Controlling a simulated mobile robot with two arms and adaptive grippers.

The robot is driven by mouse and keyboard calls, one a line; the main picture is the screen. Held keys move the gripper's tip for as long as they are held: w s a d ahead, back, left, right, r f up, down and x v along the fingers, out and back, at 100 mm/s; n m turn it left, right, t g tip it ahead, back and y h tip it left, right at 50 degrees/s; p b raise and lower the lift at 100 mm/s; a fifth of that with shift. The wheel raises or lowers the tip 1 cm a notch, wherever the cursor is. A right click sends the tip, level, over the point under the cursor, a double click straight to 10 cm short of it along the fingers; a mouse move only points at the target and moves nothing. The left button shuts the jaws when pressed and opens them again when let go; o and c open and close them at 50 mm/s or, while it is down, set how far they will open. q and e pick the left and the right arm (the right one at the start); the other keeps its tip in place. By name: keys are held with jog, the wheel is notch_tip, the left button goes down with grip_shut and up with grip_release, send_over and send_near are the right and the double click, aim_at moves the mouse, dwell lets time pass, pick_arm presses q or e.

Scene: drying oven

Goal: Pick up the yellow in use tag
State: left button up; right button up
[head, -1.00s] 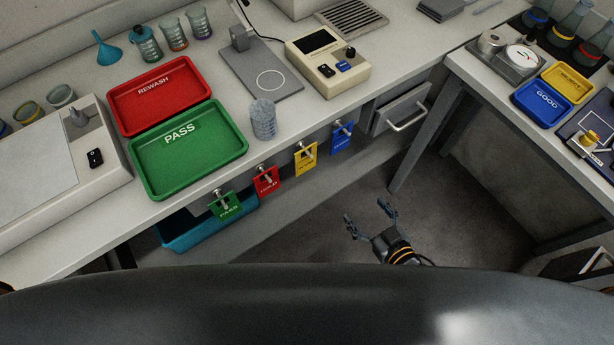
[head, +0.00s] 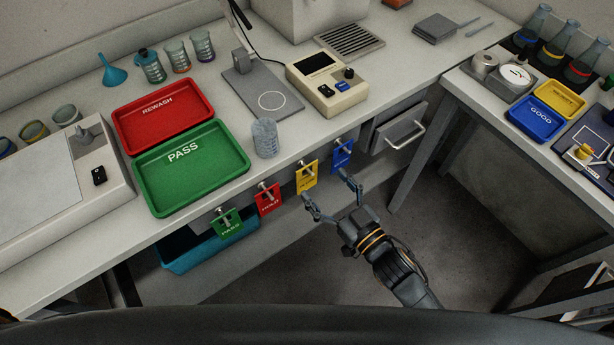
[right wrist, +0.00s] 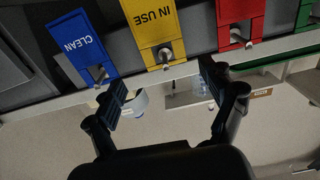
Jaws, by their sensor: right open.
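The yellow in use tag (head: 306,176) hangs from a metal peg on the front edge of the bench, between the red hold tag (head: 268,200) and the blue clean tag (head: 342,157). My right gripper (head: 326,187) is open and empty. Its fingertips are just below the yellow and blue tags. In the right wrist view, which shows the scene upside down, the yellow tag (right wrist: 154,26) and its peg lie ahead of the gap between the open fingers (right wrist: 160,84). My left gripper is not in view.
A green pass tag (head: 227,224) hangs left of the red one. A beaker (head: 264,138) stands on the bench near the edge above the tags. A drawer handle (head: 407,136) sticks out to the right. The floor between the benches is clear.

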aim_at(311, 173)
jog(key=x, duration=0.5)
jog(key=shift+s+a+p, duration=0.2)
jog(key=shift+a+p, duration=0.1)
jog(key=c, duration=0.8)
